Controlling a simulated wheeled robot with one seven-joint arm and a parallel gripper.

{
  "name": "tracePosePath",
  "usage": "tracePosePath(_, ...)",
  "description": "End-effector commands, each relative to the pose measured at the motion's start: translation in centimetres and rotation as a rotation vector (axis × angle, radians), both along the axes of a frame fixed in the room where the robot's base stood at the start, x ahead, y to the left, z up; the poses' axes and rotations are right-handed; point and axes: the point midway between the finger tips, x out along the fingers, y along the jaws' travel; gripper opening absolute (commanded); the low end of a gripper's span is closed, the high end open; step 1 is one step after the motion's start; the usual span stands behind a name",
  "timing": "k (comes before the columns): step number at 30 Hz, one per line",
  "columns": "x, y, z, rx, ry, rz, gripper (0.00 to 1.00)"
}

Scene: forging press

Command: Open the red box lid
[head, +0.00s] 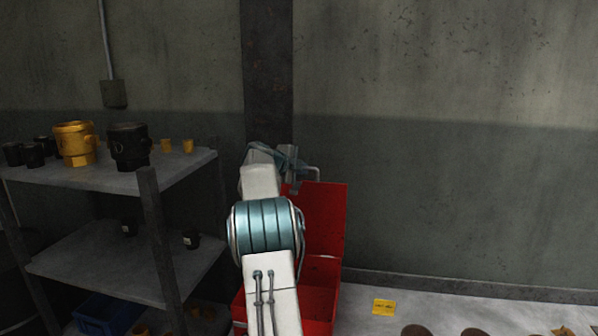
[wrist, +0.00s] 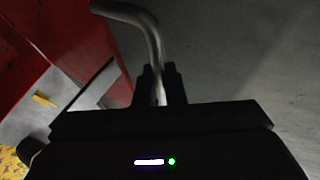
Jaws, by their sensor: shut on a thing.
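The red box (head: 318,310) stands on the floor behind my arm, which hides its left part. Its red lid (head: 325,222) is raised and stands about upright at the back, so the box's inside shows. A bent metal handle (head: 317,172) sticks out at the lid's top edge. My gripper (head: 298,176) is at that top edge, partly hidden by my arm. In the wrist view the dark fingers (wrist: 161,82) are shut on the grey handle rod (wrist: 151,32), with red surfaces of the box or lid at the left.
A grey shelf (head: 90,178) at the left holds a yellow pot (head: 76,143), a black pot (head: 129,146) and several small cups. A blue bin (head: 106,314) is low on it. A yellow card (head: 384,307) and dark round things lie on the floor at the right. The wall is close behind.

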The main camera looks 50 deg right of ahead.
Motion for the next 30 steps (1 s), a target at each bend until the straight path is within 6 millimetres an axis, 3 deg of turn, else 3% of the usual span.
tracePosePath(12,1.1,-1.6,0.3,0.047,0.024,0.001,0.0)
tracePosePath(29,1.3,-1.8,0.3,0.054,0.031,0.002,0.0)
tracePosePath(30,1.3,-1.8,0.3,0.054,0.031,0.002,0.12)
